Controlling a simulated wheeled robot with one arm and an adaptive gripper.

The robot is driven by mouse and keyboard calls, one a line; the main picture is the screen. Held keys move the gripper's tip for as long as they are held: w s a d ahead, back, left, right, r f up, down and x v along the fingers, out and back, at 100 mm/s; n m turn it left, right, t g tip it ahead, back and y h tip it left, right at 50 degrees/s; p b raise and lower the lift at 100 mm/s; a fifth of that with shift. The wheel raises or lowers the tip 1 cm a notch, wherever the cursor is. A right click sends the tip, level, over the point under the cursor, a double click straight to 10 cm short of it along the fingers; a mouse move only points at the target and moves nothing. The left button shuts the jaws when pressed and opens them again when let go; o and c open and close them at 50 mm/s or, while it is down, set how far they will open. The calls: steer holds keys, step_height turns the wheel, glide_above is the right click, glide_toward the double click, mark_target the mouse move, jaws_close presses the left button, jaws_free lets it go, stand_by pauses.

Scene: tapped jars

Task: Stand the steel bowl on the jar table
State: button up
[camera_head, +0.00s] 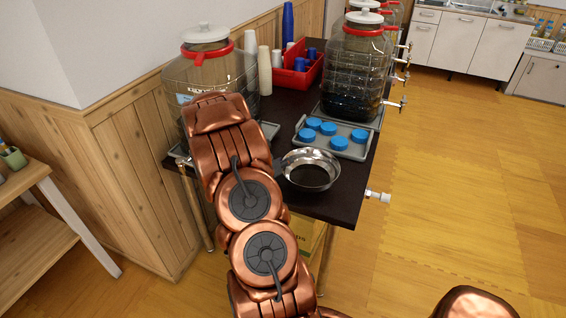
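The steel bowl (327,180) is upright, with its open side up, at the near end of the dark jar table (335,208). It appears to rest on the top, just in front of a grey tray, though its underside contact is hard to make out. My copper-coloured arm rises from the bottom, passing left of the bowl and covering part of the table's left side. My gripper does not show; the arm's far end hides whatever is behind it.
Blue lids or cups (339,143) sit on the grey tray (358,153). Large tapped jars (357,70) (205,65) stand farther back, with taps (396,104) jutting right. A red caddy (297,78) holds blue cups. A wooden shelf (25,180) stands left.

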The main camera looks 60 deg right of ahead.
steer(key=shift+a+r, duration=0.1)
steer(key=shift+a, duration=0.05)
steer(key=p+v, duration=0.2)
steer(key=v, duration=0.5)
steer(key=shift+a, duration=0.3)
stand_by(1.4)
steer(key=shift+a+r, duration=0.1)
steer(key=shift+r, duration=0.05)
stand_by(0.3)
steer(key=v, duration=0.7)
steer(key=shift+a, duration=0.15)
steer(key=shift+r, duration=0.1)
stand_by(0.3)
